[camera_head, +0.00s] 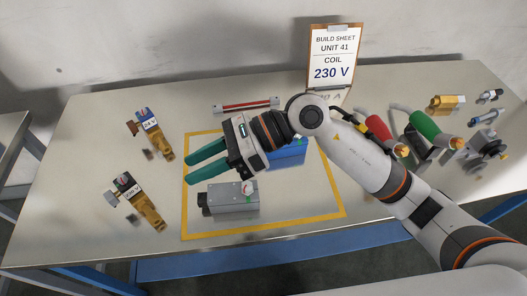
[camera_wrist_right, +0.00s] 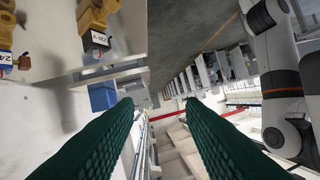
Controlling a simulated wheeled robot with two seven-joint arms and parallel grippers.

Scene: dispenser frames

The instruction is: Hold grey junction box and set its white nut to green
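The grey junction box (camera_head: 230,198) lies inside the yellow outline on the table in the head view. Its small white nut (camera_head: 248,187) is at its right part, with a small green patch just below. A red spot shows by the nut; its exact setting is too small to read. My right gripper (camera_head: 189,168) is above the table, behind and left of the box, fingers pointing left. Its green fingers are apart with nothing between them; they also show open in the right wrist view (camera_wrist_right: 160,104). My left gripper is not in view.
A blue box (camera_head: 287,156) is partly hidden by my right arm. Two brass valves with labelled coils (camera_head: 152,132) (camera_head: 136,202) lie at left. A red bar (camera_head: 246,105) and build sheet (camera_head: 334,55) reading 230 V are behind. Red and green-handled tools (camera_head: 424,126) and brass fittings (camera_head: 446,103) are at right.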

